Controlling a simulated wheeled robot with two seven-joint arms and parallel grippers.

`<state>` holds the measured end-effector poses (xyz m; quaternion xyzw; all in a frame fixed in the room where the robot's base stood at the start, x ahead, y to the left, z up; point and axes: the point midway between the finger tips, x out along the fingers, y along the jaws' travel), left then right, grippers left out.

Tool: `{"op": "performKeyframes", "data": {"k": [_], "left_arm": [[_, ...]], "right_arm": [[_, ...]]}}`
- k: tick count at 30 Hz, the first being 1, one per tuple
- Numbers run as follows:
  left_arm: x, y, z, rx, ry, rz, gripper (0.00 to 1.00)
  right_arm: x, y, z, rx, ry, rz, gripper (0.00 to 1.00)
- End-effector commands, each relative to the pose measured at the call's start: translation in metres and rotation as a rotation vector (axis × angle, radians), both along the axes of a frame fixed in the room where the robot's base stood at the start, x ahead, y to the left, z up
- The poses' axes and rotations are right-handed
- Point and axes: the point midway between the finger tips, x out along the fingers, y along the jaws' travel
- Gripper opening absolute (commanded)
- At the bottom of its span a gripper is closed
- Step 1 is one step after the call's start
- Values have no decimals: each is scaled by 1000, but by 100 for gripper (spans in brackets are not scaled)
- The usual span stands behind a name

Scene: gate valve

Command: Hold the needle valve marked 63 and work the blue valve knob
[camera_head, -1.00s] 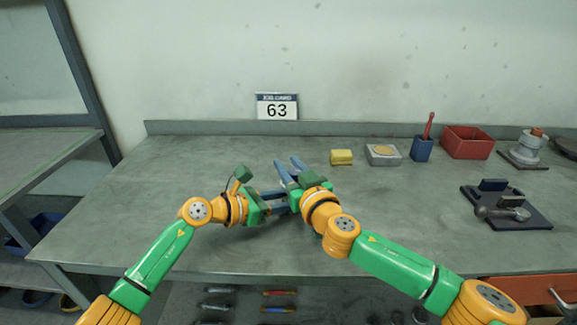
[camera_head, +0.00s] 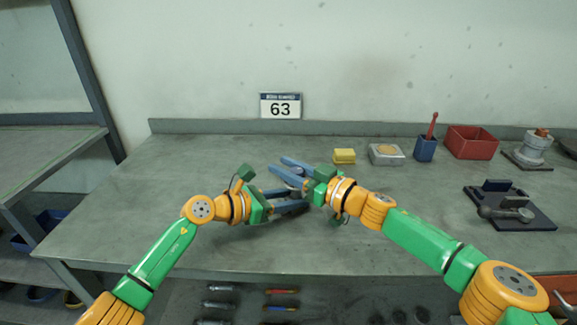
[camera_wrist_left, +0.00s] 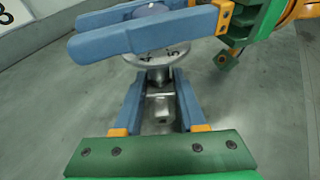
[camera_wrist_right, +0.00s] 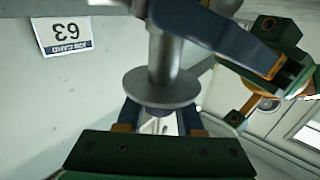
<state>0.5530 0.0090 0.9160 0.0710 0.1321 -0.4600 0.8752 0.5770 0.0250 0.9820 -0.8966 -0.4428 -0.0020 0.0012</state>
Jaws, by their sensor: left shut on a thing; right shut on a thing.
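The needle valve (camera_wrist_left: 160,108) is a grey metal fitting with a round disc (camera_wrist_left: 158,54) bearing dark marks I cannot read. My left gripper (camera_head: 306,198) is shut on its body in the left wrist view. A purplish-blue knob (camera_wrist_right: 156,112) sits beyond the disc, between the fingers of my right gripper (camera_head: 277,166), which is shut on it. In the right wrist view the grey stem (camera_wrist_right: 163,55) rises from the disc toward my left gripper's fingers. The valve is held above the bench and is mostly hidden by fingers in the head view.
A card reading 63 (camera_head: 280,106) stands at the wall. Along the back right are a yellow block (camera_head: 344,156), a grey box (camera_head: 386,154), a blue cup (camera_head: 425,148) and a red bin (camera_head: 472,142). A dark tray (camera_head: 510,206) lies right. The bench's left is clear.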

Motion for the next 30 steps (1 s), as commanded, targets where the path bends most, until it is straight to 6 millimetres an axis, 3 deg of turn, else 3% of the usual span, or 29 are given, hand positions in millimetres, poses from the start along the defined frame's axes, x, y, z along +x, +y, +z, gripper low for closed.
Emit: {"op": "performKeyframes", "data": {"k": [13,28,29,30], "left_arm": [[-2,-2,0,-2,1,-8,9],[-1,-1,0,0,1,-3,9],[-1,-1,0,0,1,-3,9],[-1,-1,0,0,1,-3,9]], "right_arm": [[-4,3,0,-4,-2,184,0],[-7,3,-1,-4,2,208,0],[-7,3,-1,-4,2,208,38],[-7,3,-1,-4,2,208,49]]}}
